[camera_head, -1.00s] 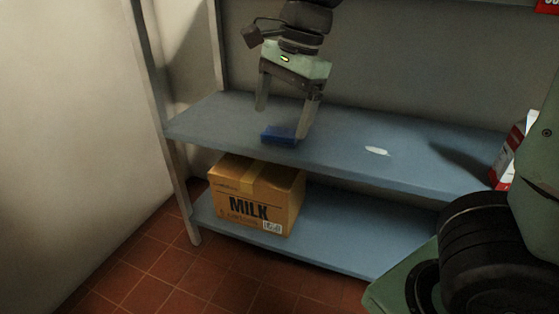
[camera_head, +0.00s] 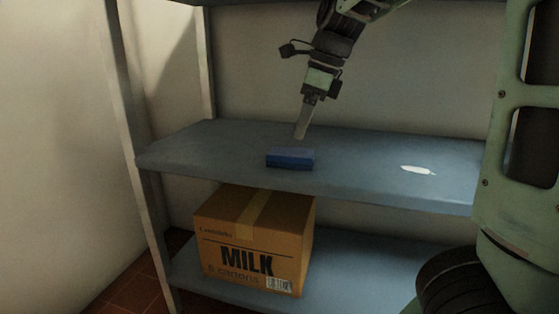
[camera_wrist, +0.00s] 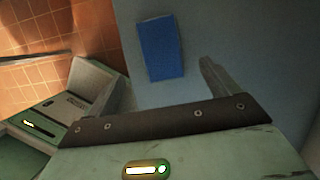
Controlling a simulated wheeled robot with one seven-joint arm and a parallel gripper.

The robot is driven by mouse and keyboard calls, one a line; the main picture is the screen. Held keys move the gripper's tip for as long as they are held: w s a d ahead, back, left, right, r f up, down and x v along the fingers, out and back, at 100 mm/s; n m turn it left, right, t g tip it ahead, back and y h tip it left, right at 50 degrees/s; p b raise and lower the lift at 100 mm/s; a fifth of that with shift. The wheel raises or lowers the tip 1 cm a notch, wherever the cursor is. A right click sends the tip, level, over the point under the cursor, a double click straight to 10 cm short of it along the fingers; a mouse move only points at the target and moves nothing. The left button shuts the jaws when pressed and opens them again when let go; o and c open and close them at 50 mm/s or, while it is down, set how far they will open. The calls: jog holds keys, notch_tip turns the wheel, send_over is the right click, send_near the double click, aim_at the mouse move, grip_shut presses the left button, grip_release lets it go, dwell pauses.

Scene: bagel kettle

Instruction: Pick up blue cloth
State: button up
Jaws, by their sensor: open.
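The blue cloth (camera_head: 290,158) is a small folded block lying near the front edge of the middle shelf (camera_head: 370,170). It also shows in the wrist view (camera_wrist: 160,48), ahead of the fingers and between their lines. My gripper (camera_head: 301,132) is above and just behind the cloth in the head view, seen edge-on with its fingers pointing down. In the wrist view my gripper (camera_wrist: 165,82) has its two fingers spread apart with nothing between them. It looks apart from the cloth.
A cardboard milk box (camera_head: 255,240) stands on the lower shelf (camera_head: 345,290), below the cloth. A white flat patch (camera_head: 418,170) lies on the shelf to the right. A shelf post (camera_head: 130,150) stands at the left. The shelf around the cloth is clear.

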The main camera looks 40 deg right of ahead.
aim_at(292, 152)
jog(key=shift+w+a+f+b, duration=0.1)
jog(key=shift+w+f+b, duration=0.2)
jog(key=shift+f+b, duration=0.25)
jog(key=b+x, duration=0.5)
jog(key=x, duration=0.1)
jog(key=shift+a+f, duration=0.1)
jog(key=shift+f, duration=0.15)
jog(key=shift+r, duration=0.1)
jog(key=c, duration=1.2)
jog(key=shift+o, duration=0.2)
jog(key=shift+r, duration=0.1)
